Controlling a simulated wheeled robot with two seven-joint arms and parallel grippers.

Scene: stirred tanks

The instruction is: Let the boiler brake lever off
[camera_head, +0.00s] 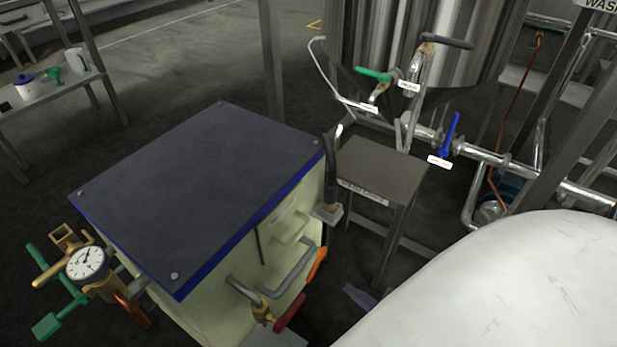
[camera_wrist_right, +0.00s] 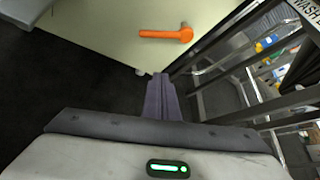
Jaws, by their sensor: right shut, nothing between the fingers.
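The boiler is a cream cabinet (camera_head: 195,305) with a dark top and blue edge, in the middle of the head view. An upright dark-gripped lever (camera_head: 329,180) stands on a small grey bracket at its right side. An orange handle (camera_head: 317,266) sits lower on the same side and also shows in the right wrist view (camera_wrist_right: 166,34). I cannot tell for certain which is the brake lever. My right gripper (camera_head: 358,296) is shut and empty, low beside the boiler and apart from both handles; its fingers (camera_wrist_right: 160,98) point toward the cabinet's foot. My left gripper is out of view.
A small grey table (camera_head: 382,170) stands right of the boiler, near a steel tank (camera_head: 350,45) with green and blue valve handles. A gauge (camera_head: 86,262) and green handles are at the boiler's left. A red handle (camera_head: 290,313) projects at its front.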

